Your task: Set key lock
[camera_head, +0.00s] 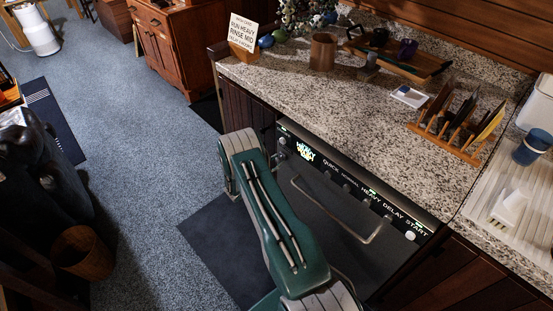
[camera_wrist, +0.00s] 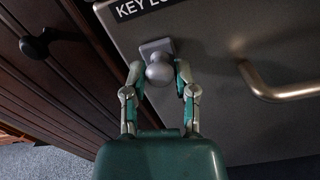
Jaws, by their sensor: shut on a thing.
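In the wrist view, my gripper (camera_wrist: 160,76) has its two green-and-grey fingers closed around a small round grey knob (camera_wrist: 159,68). The knob sits on a square grey base on the dark appliance front, below a partly cut-off label (camera_wrist: 146,8) reading "KEY LO". In the head view, the dishwasher (camera_head: 335,215) has a lit green display (camera_head: 305,151) and a control panel marked "QUICK", "HEAVY", "DELAY" and "START". My arm covers the front's left side there, so the knob and my gripper's fingers are hidden in that view.
A curved bar handle (camera_head: 335,220) projects from the dishwasher front, right of the knob. A dark cabinet with a black knob (camera_wrist: 45,43) stands to the left. The granite counter (camera_head: 335,105) holds a sign (camera_head: 243,34), a wooden cup (camera_head: 323,52) and a rack (camera_head: 445,140).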

